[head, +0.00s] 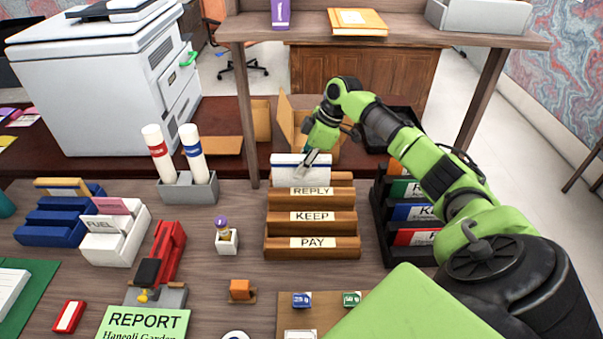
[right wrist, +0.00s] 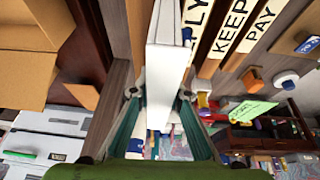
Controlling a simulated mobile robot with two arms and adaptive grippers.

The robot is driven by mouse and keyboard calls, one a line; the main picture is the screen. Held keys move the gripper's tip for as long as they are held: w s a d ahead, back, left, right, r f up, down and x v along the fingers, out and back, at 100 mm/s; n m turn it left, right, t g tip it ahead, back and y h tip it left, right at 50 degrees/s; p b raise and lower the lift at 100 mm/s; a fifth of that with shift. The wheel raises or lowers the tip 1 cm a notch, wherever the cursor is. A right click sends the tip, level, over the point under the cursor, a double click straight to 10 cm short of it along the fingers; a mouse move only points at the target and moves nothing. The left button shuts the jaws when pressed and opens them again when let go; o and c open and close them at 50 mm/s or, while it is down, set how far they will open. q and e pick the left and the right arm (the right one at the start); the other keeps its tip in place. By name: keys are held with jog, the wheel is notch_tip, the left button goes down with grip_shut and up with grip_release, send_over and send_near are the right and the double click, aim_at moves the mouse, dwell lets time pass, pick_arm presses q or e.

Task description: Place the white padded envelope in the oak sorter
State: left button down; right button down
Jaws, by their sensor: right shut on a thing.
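The oak sorter (head: 311,246) stands on the desk with tiers labelled REPLY, KEEP and PAY. The white padded envelope (head: 288,160), with a blue stripe, is upright at the sorter's back, just behind the REPLY tier. My right gripper (head: 307,163) is shut on its upper edge. In the right wrist view the envelope (right wrist: 162,60) shows edge-on between the fingers of my right gripper (right wrist: 160,94), beside the sorter's REPLY divider (right wrist: 192,20). Its lower edge is hidden, so I cannot tell how deep it sits. My left gripper is not in view.
A black sorter (head: 381,215) with coloured binders stands close on the right. A grey holder (head: 188,188) with two tubes is on the left. Open cardboard boxes (head: 290,118) are behind. A raised shelf (head: 400,37) spans above the back.

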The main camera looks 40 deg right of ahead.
aim_at(318, 158)
notch_tip(318, 158, down, 2)
jog(key=shift+f+p, duration=0.15)
jog(key=shift+p, duration=0.15)
jog(key=shift+f, duration=0.45)
jog(key=c, duration=1.9)
grip_release()
jog(key=b+v, duration=0.2)
jog(key=v, duration=1)
